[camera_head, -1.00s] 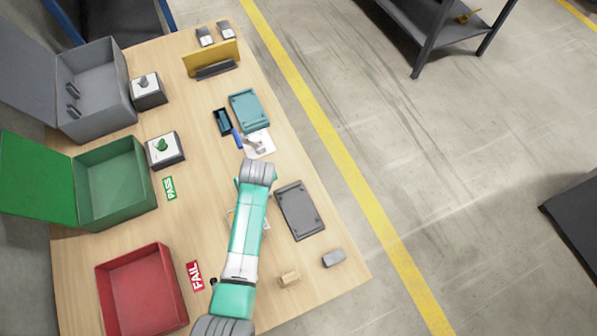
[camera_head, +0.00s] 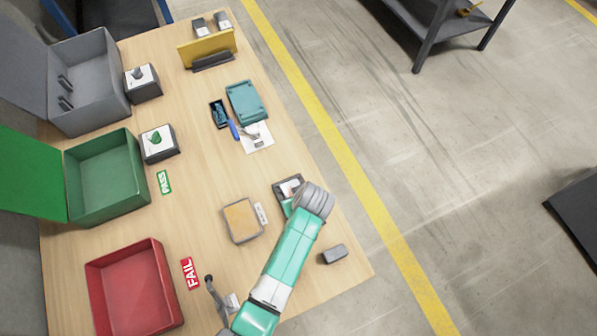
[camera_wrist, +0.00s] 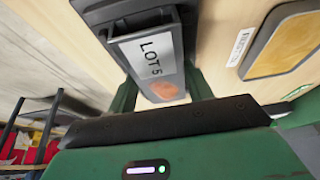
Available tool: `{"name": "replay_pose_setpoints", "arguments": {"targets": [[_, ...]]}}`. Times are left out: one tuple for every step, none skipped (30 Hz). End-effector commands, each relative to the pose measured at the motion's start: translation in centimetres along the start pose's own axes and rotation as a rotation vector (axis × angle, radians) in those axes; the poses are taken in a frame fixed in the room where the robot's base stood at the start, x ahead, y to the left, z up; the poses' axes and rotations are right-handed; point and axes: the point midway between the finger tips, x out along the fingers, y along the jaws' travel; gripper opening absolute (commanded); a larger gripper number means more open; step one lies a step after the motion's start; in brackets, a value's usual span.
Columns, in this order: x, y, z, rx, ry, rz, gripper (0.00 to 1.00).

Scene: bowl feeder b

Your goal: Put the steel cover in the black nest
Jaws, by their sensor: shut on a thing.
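The black nest (camera_head: 277,186) is a dark tray on the right part of the table in the head view. Its dark edge also shows at the top of the wrist view (camera_wrist: 97,12). My gripper (camera_wrist: 163,90) is over the nest, its green fingers shut on the steel cover (camera_wrist: 152,52). The cover is a grey plate with a white "LOT 5" label and a coppery round spot. In the head view part of the cover (camera_head: 291,185) shows past my wrist, within the nest's outline. I cannot tell whether it touches the nest floor. My arm hides the nest's near end.
A grey frame with a tan middle (camera_head: 241,221) lies left of the nest. A small grey block (camera_head: 334,253) sits near the right table edge. A teal tray (camera_head: 246,101) and papers (camera_head: 257,138) lie beyond. Red (camera_head: 135,290) and green (camera_head: 107,178) bins stand left.

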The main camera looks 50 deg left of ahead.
Motion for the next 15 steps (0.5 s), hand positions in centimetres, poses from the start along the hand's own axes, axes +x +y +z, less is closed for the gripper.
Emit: {"name": "replay_pose_setpoints", "arguments": {"targets": [[-0.14, 0.09, -0.17, -0.001, 0.003, 0.002, 0.18], [-0.21, 0.09, -0.19, -0.001, 0.003, 0.002, 0.18], [-0.22, 0.09, -0.20, -0.001, 0.002, 0.002, 0.18], [-0.23, 0.09, -0.19, -0.001, 0.002, 0.002, 0.18], [-0.22, 0.09, -0.19, -0.001, 0.002, 0.002, 0.18], [-0.15, 0.08, -0.16, -0.001, 0.002, 0.002, 0.18], [-0.05, 0.08, -0.12, -0.001, 0.002, 0.002, 0.18], [0.06, 0.08, -0.07, -0.001, 0.002, 0.002, 0.18], [0.19, 0.08, -0.02, -0.001, 0.002, 0.002, 0.18], [0.12, 0.04, -0.03, -0.001, 0.001, 0.001, 0.57], [0.10, 0.04, -0.03, -0.001, 0.001, 0.001, 0.62], [0.10, 0.04, -0.04, -0.001, 0.001, 0.001, 0.70], [0.10, 0.04, -0.04, -0.001, 0.001, 0.001, 0.72], [0.10, 0.04, -0.04, -0.001, 0.001, 0.001, 0.72], [0.10, 0.04, -0.04, -0.001, 0.001, 0.001, 0.72]]}}
